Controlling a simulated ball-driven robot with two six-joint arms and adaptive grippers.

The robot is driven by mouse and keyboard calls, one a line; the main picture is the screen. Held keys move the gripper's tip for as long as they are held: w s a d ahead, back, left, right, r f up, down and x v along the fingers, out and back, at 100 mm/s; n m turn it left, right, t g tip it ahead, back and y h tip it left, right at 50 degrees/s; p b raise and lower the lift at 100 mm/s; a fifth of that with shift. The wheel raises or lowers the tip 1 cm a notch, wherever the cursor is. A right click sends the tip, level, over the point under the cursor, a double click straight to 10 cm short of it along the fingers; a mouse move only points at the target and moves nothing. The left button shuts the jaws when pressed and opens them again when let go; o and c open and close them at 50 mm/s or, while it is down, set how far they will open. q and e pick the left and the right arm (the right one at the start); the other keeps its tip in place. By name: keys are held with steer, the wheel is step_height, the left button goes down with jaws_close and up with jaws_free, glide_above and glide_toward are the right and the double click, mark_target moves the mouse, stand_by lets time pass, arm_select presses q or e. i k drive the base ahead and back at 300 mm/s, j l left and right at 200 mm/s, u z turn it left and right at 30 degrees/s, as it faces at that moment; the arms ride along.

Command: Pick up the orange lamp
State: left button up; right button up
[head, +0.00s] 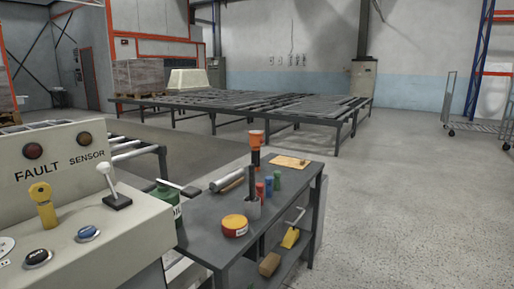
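An orange lamp (256,138) shows as an orange head on a dark upright shaft above the dark grey workbench (205,225). Neither of my grippers is in view, and nothing touches the lamp.
A red-and-yellow tin (234,226), a metal cylinder (226,179), small red, blue and green items and a tan board (290,162) share the bench. A control panel (75,230) with levers stands left. The floor (410,200) to the right is clear.

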mark_target(255, 136)
steer(key=i+l+u, duration=0.1)
steer(key=u, duration=0.3)
steer(key=i+l+u, duration=0.1)
steer(key=u, duration=0.25)
steer(key=i+l+u, duration=0.1)
steer(key=u, duration=0.3)
steer(key=i+l+u, duration=0.2)
steer(key=l, duration=0.35)
steer(key=i+l+u, duration=0.2)
steer(key=l, duration=0.35)
steer(key=l+u, duration=0.2)
steer(key=l, duration=0.35)
steer(key=i+l+u, duration=0.2)
steer(key=l, duration=0.45)
steer(key=k+j, duration=0.05)
steer(key=k, duration=0.05)
